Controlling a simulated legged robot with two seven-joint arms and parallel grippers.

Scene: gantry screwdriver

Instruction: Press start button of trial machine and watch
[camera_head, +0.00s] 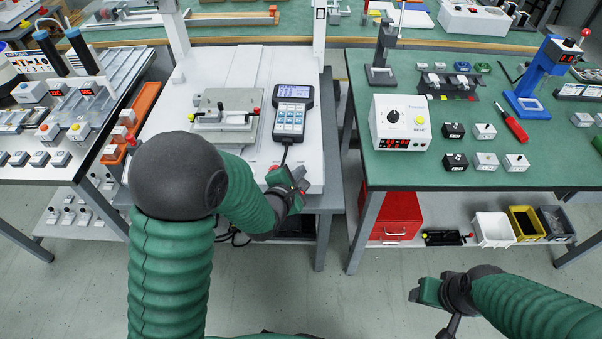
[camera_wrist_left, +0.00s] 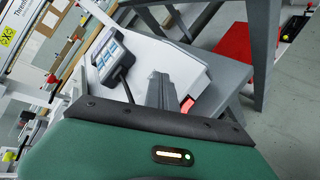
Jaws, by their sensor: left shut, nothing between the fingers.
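The trial machine (camera_head: 225,62) is a white gantry table with two uprights, a grey clamped fixture (camera_head: 225,115) and a handheld controller (camera_head: 291,108) with a lit screen and blue keys. The controller also shows in the left wrist view (camera_wrist_left: 110,52). My left gripper (camera_head: 298,184) is shut and empty at the machine's front right edge, below the controller. A small red part (camera_wrist_left: 187,104) shows beside its fingers in the left wrist view; I cannot tell whether they touch it. Any start button there is largely hidden. My right gripper (camera_head: 425,292) hangs over the floor, its opening unclear.
A green bench (camera_head: 460,130) on the right holds a white power unit (camera_head: 400,122), a blue stand (camera_head: 545,75) and small switch boxes. A red cabinet (camera_head: 396,217) and bins stand below it. A left bench (camera_head: 70,120) carries more switches. The floor in front is clear.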

